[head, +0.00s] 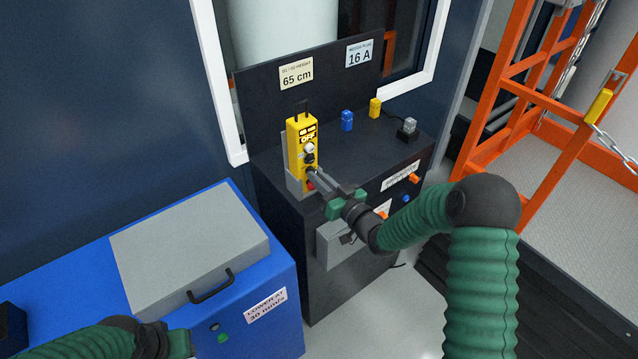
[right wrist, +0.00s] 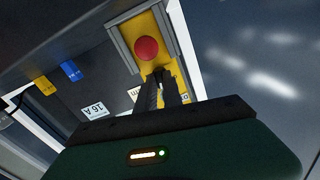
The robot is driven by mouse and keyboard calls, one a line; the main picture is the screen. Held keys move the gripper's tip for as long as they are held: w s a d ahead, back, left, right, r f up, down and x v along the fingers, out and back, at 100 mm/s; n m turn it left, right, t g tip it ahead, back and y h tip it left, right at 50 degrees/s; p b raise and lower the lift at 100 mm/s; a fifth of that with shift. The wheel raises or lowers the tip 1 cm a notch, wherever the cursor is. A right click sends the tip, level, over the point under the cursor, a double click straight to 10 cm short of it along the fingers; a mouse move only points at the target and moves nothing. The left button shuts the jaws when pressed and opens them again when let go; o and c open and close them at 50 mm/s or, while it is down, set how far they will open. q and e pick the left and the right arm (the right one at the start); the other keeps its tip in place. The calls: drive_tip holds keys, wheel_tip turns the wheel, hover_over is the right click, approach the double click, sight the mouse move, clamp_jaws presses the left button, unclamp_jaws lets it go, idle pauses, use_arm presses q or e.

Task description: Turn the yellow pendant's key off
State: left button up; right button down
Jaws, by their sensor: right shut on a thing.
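The yellow pendant (head: 293,146) stands upright in a grey holder on the dark cabinet. Its small display (head: 307,137) reads OFF. Below that are a white button (head: 309,147), a black knob (head: 309,158) and a red button (head: 310,187). In the right wrist view the red button (right wrist: 147,49) shows just beyond my fingers. My right gripper (head: 314,173) is at the pendant's face, between the black knob and the red button, and shut on the key, which its fingertips hide. The fingertips also show in the right wrist view (right wrist: 163,76). My left gripper's green palm (head: 180,343) is at the bottom edge; its fingers do not show.
Blue (head: 347,120), yellow (head: 375,107) and grey (head: 409,127) plugs stand on the cabinet top (head: 365,143). A blue box (head: 240,305) with a grey lid (head: 190,250) is at the lower left. An orange railing (head: 500,90) stands at the right.

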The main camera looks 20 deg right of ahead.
drive_tip(key=shift+s+f+n+b, duration=0.1)
drive_tip(key=shift+f+n+b, duration=0.4)
drive_tip(key=shift+n, duration=0.5)
drive_tip(key=shift+r, duration=0.15)
drive_tip(key=c, duration=1.8)
unclamp_jaws()
drive_tip(key=shift+o, duration=0.2)
drive_tip(key=shift+w, duration=0.2)
drive_tip(key=v, duration=1.6)
drive_tip(key=shift+s+d+b, duration=0.15)
drive_tip(key=shift+s+b, duration=0.2)
drive_tip(key=shift+s, duration=0.05)
